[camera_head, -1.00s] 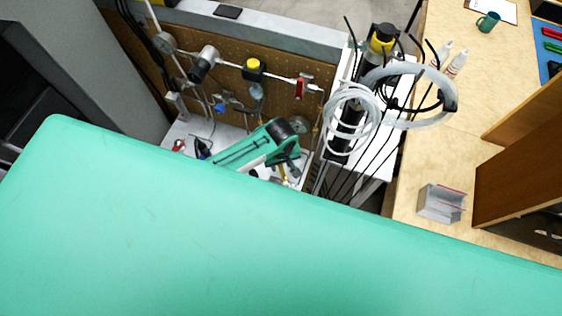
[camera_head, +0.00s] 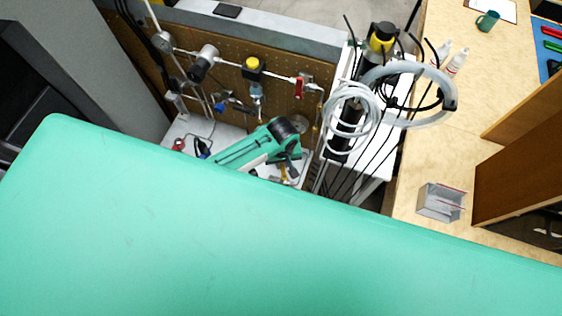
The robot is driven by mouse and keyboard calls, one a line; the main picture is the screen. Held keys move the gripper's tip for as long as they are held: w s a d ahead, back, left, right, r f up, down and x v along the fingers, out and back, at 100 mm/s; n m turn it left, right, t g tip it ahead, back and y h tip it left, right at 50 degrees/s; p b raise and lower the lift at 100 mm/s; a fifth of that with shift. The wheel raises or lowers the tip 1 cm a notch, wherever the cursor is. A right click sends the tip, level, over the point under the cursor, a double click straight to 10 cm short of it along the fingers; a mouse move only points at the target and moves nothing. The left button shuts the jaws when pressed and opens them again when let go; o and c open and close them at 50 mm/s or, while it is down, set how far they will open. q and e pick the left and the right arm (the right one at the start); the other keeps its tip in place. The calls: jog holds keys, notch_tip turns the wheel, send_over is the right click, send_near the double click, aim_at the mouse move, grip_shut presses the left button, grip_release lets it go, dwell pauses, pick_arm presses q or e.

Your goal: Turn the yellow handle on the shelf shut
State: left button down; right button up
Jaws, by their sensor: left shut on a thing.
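The yellow handle (camera_head: 283,173) is low on the white shelf, in the gap beyond the large green surface, and only a small part of it shows. My left arm, green with a dark joint, reaches over the shelf. My left gripper (camera_head: 288,166) is at the yellow handle and shut on it. The arm and the dark fingers hide much of the handle, so its exact angle is hard to tell. My right gripper is not in view.
A pegboard (camera_head: 130,50) behind the shelf carries pipes, a second yellow knob (camera_head: 253,63), a red valve (camera_head: 300,85) and a blue knob (camera_head: 220,107). Coiled white tubing (camera_head: 352,110) and cables stand close on the right. A wooden bench (camera_head: 415,170) lies further right.

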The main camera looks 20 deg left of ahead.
pick_arm(q)
jog(key=m, duration=0.2)
jog(key=d+m, duration=0.1)
jog(key=shift+w+d+m, duration=0.1)
jog(key=shift+w+m, duration=0.15)
jog(key=shift+m, duration=0.15)
jog(key=shift+d+m, duration=0.4)
jog(key=shift+m, duration=0.7)
jog(key=c, duration=1.4)
grip_release()
jog(key=shift+r, duration=0.15)
